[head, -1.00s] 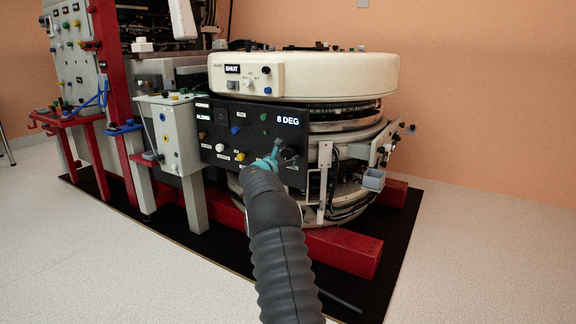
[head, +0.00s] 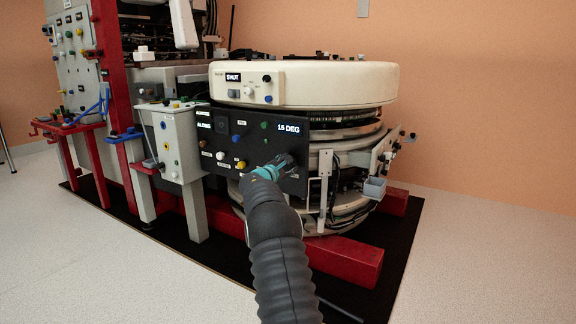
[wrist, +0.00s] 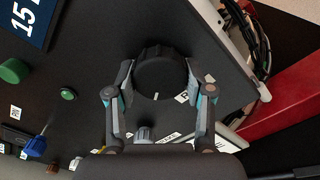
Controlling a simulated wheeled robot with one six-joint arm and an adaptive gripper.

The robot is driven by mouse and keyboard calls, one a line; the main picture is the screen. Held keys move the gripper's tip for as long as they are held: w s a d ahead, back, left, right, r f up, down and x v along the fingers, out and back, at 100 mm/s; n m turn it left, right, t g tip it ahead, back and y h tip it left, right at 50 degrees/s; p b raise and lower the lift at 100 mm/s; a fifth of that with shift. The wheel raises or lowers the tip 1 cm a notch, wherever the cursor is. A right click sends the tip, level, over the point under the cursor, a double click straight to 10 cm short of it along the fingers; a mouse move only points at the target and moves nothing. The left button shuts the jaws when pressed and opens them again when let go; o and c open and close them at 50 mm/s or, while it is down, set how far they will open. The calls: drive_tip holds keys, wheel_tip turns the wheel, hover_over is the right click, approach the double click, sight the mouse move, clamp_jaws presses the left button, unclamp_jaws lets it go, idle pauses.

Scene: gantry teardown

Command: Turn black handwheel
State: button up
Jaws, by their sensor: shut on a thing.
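The black handwheel (wrist: 160,76) sits on the dark control panel (wrist: 95,65), with a white mark on its rim nearest my wrist camera. My gripper (wrist: 158,86) is shut on it, one finger on each side. In the head view my gripper (head: 285,163) is at the right part of the panel (head: 221,154) and mostly hides the wheel. The panel's display (head: 289,129) reads 15 DEG. It also shows partly in the wrist view (wrist: 34,20).
The panel holds several other knobs, among them a green one (wrist: 14,70), a blue one (wrist: 36,146) and a yellow one (head: 241,165). A cream ring housing (head: 335,82) with a SHUT display stands above. Red beams (head: 345,257) lie below.

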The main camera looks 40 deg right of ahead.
drive_tip(key=o, duration=1.2)
drive_tip(key=shift+c, duration=0.2)
drive_tip(key=v, duration=1.2)
